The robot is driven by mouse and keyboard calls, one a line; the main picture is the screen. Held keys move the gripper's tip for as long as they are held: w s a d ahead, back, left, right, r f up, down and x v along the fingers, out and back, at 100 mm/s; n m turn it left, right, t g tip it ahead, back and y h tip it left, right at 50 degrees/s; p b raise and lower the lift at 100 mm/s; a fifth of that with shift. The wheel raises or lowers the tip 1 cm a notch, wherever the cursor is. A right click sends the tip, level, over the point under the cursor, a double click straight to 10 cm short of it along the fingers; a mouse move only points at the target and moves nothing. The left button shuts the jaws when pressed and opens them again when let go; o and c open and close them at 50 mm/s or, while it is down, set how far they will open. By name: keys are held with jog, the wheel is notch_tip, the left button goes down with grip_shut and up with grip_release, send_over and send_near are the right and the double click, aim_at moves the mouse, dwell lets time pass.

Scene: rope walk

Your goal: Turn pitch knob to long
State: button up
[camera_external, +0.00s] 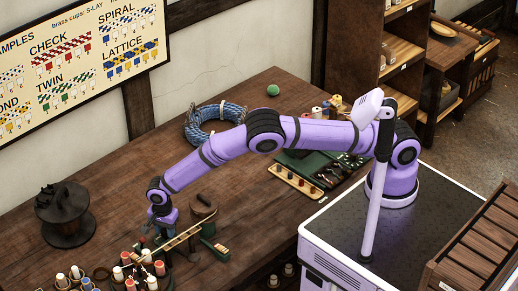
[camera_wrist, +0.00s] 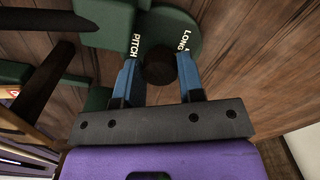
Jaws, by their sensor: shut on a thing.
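The pitch knob (camera_wrist: 159,66) is a dark round knob in front of a green disc (camera_wrist: 208,35) in the wrist view. Pale lettering reads PITCH to the left of the knob and LONG to its upper right. My gripper (camera_wrist: 159,68) has its two blue fingers on either side of the knob and is shut on it. I cannot tell which mark the knob points to. In the external view my gripper (camera_external: 160,224) is low over the table by a wooden and green device (camera_external: 182,238); the knob is hidden there.
Several red and white bobbins (camera_external: 130,272) stand to the lower left of my gripper. A dark reel (camera_external: 63,217) stands at the left. A blue rope coil (camera_external: 214,124) and a green tool tray (camera_external: 318,163) lie farther back. The table's middle is mostly clear.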

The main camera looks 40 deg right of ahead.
aim_at(165, 231)
jog(key=n, duration=0.3)
jog(key=shift+n, duration=0.4)
jog(key=n, duration=0.4)
jog(key=shift+n, duration=0.3)
jog(key=o, duration=0.9)
notch_tip(165, 231, up, 11)
jog(key=shift+f, duration=0.1)
dwell(0.4)
